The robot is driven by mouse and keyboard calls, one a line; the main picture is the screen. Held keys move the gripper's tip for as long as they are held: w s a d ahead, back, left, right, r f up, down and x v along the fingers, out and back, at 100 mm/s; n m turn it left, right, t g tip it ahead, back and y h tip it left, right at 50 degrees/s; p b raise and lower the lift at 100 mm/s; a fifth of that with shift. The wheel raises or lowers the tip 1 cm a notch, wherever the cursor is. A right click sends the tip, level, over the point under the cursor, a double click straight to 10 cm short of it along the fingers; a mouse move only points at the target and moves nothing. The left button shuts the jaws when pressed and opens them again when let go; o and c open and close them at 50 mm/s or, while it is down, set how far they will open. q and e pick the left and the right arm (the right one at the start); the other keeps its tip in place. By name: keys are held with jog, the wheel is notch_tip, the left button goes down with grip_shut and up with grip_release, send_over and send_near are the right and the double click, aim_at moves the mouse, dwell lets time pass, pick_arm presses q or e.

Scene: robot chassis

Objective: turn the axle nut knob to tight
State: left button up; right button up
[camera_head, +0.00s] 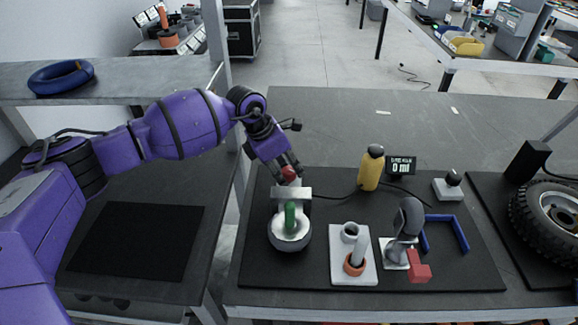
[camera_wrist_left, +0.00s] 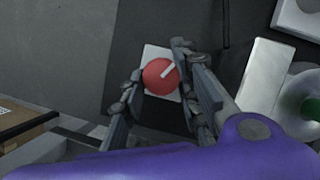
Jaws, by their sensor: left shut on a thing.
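The axle nut knob (camera_head: 289,174) is a round red dial at the back left of the black mat, behind the wheel with the green part (camera_head: 290,218). In the left wrist view the red knob (camera_wrist_left: 159,77) sits on a white plate (camera_wrist_left: 152,52) and has a white pointer line slanting toward the upper right. In the head view the fingers partly hide the knob. My right gripper is not in view.
On the black mat (camera_head: 330,278) stand a white holder (camera_head: 340,272) with an orange ring, a grey upright tool (camera_head: 407,222), a yellow bottle (camera_head: 370,172), a small display (camera_head: 401,166) and a blue bracket (camera_head: 458,232). A large tire (camera_head: 530,215) is at right. The table behind is clear.

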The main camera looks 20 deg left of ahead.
pick_arm(q)
jog(key=shift+w+a+r, duration=0.15)
jog(key=shift+w+r, duration=0.1)
jog(key=o, duration=1)
jog(key=shift+c, duration=0.2)
jog(key=shift+o, duration=0.6)
jog(key=shift+f, duration=0.15)
jog(key=v, duration=1.2)
jog(key=shift+s+f, duration=0.1)
jog(key=shift+s, duration=0.05)
